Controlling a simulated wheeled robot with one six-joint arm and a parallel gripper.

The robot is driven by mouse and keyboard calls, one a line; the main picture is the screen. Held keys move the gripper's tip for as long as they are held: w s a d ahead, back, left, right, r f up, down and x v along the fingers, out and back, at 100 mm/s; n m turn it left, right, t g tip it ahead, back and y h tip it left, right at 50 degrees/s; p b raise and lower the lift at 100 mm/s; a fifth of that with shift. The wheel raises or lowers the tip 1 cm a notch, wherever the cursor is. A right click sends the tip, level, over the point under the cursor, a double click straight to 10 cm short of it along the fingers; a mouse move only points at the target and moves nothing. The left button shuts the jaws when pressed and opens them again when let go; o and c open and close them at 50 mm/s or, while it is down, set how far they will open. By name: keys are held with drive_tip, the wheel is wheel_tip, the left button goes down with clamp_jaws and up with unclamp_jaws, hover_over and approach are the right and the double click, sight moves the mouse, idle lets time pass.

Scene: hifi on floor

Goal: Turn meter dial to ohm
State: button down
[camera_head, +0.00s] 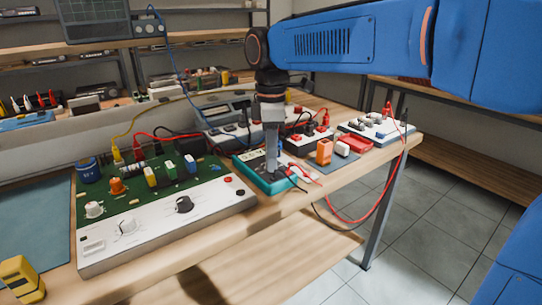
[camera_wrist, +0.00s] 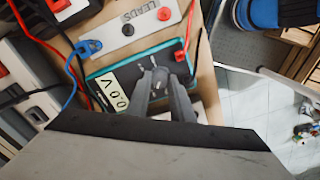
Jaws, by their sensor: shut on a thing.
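The teal meter (camera_head: 243,168) lies on the workbench, to the right of the green circuit board. It also shows in the wrist view (camera_wrist: 178,47), with a pale display (camera_wrist: 115,91) reading zeros and a letter that looks like V. My gripper (camera_head: 271,170) points down over the meter's face. In the wrist view its two fingers (camera_wrist: 159,88) stand either side of the dark dial (camera_wrist: 158,75) and are shut on it. A light mark shows near the dial's top. The dial is hidden in the head view, and its labels are too small to read.
A green circuit board with a white control panel (camera_head: 165,225) stands left of the meter. Red, black and blue leads run near the meter; a blue plug (camera_wrist: 88,47) sits close by. Orange and white blocks (camera_head: 324,151) stand right. The bench's front edge is near.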

drive_tip(key=m, duration=1.4)
drive_tip(key=shift+m, duration=0.3)
drive_tip(key=m, duration=1.3)
idle(0.3)
drive_tip(key=c, duration=1.6)
unclamp_jaws()
drive_tip(key=shift+o, duration=0.2)
